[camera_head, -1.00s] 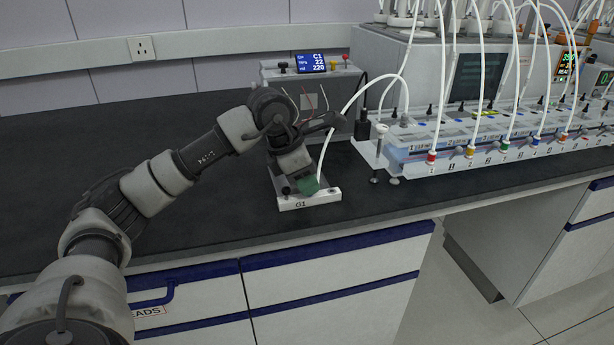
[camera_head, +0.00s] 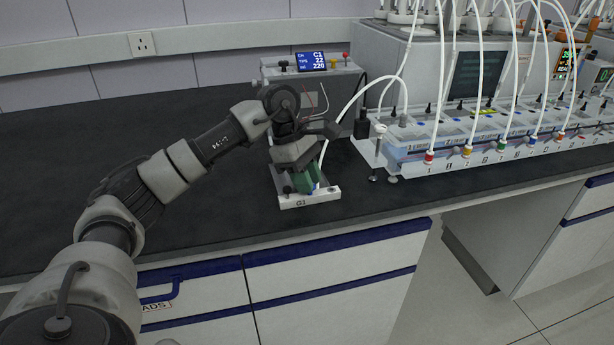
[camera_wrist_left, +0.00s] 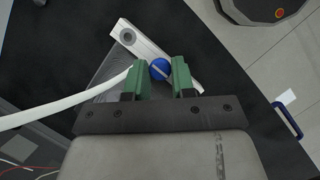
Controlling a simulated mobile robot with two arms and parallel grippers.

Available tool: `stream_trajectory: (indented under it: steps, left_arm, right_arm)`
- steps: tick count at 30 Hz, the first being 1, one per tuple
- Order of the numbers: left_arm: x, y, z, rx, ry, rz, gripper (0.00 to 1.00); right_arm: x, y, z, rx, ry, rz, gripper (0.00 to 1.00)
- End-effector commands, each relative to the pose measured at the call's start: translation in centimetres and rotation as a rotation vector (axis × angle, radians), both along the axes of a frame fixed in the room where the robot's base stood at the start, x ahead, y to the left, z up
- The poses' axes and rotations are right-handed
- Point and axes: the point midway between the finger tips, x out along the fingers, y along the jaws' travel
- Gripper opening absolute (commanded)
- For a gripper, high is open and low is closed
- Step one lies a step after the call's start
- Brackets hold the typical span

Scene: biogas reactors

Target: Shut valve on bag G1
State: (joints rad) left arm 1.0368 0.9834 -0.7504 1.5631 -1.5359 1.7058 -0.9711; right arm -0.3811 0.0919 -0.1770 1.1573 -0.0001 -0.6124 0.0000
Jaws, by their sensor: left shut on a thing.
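The bag G1 stand is a small white tray (camera_head: 322,197) marked G1, near the bench's front edge. A grey surface, likely the bag (camera_wrist_left: 108,68), shows partly behind the fingers in the left wrist view. The valve is a round blue knob (camera_wrist_left: 160,69) with a pale bar across it. My left gripper (camera_wrist_left: 160,78) points down with its green fingers on either side of the knob, shut on it. In the head view the gripper (camera_head: 308,182) covers most of the bag and valve. My right gripper is not in view.
A white tube (camera_head: 345,110) arcs from the bag's right side. A meter box with a blue display (camera_head: 311,61) stands behind. The reactor rack (camera_head: 480,150) with several tubes is to the right. The dark bench (camera_head: 60,180) is clear at left.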

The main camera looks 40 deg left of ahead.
Motion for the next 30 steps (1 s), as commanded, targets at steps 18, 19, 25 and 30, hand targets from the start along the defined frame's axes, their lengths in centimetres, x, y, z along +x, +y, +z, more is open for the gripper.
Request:
stream_trajectory:
  steps: [18,19,25,30]
  left_arm:
    - [0.01,-0.01,0.02,0.0,0.0,-0.025,0.34]
    - [0.01,-0.01,0.02,0.0,0.0,-0.025,0.38]
    - [0.01,-0.02,0.01,0.0,0.0,-0.024,0.5]
    - [0.02,0.06,0.16,0.0,0.0,-0.024,0.5]
  right_arm:
    - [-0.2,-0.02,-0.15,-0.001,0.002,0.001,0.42]
    - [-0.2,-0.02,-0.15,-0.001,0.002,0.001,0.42]
    - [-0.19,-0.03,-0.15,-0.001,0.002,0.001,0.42]
    - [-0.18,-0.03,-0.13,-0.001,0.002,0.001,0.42]
